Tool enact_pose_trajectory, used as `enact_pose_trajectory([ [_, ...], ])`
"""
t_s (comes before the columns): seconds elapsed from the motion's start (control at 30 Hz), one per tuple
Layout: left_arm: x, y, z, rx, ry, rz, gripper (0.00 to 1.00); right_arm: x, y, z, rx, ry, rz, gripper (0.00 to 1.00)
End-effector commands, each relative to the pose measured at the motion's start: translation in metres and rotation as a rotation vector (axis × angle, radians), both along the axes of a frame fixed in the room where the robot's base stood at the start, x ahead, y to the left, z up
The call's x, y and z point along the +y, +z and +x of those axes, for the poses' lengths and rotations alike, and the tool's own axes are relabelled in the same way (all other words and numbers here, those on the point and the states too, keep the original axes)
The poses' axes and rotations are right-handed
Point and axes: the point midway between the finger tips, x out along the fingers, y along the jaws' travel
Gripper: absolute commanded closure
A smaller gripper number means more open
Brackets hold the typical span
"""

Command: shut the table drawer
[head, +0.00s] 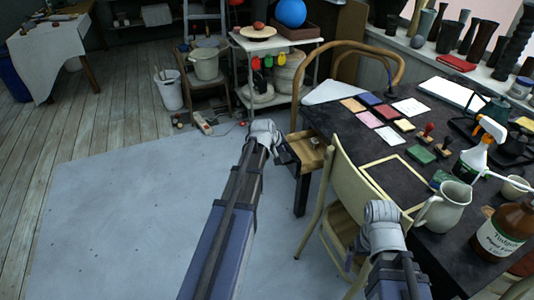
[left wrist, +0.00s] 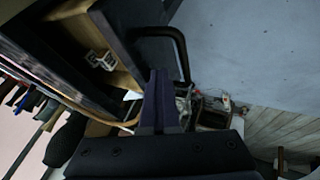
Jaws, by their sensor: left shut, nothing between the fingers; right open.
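The table drawer (head: 311,158) stands pulled out from the left end of the dark table (head: 345,118). Its pale wooden inside shows, and a small light object lies in it. My left gripper (head: 291,160) is shut and empty at the drawer's outer front. In the left wrist view the open drawer (left wrist: 124,82) fills the upper left, with a black bar handle (left wrist: 184,56) on its front. The shut fingers (left wrist: 160,88) overlap the handle's opening in the picture; I cannot tell whether they touch it. My right arm is low before the table; its gripper is hidden.
A cream chair (head: 355,175) stands at the table's near side, close to the drawer and my right arm. A bentwood chair (head: 385,50) is behind the table. A white jug (head: 445,207), spray bottle and brown bottle stand on the right. The floor left is clear.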

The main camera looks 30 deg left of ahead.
Motion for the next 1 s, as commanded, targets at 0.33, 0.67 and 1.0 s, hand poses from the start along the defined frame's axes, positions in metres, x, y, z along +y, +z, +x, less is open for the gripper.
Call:
enact_pose_trajectory([
  [0.33,-0.056,0.0,0.068,-0.001,-0.004,0.0,1.0,0.0,0.0,0.0,0.0,0.0,0.0,0.0],
  [0.67,-0.084,0.0,0.1,-0.002,-0.001,0.0,1.0,0.0,0.0,0.0,0.0,0.0,0.0,0.0],
  [1.0,-0.09,0.0,0.107,-0.001,0.001,-0.001,1.0,0.0,0.0,0.0,0.0,0.0,0.0,0.0],
])
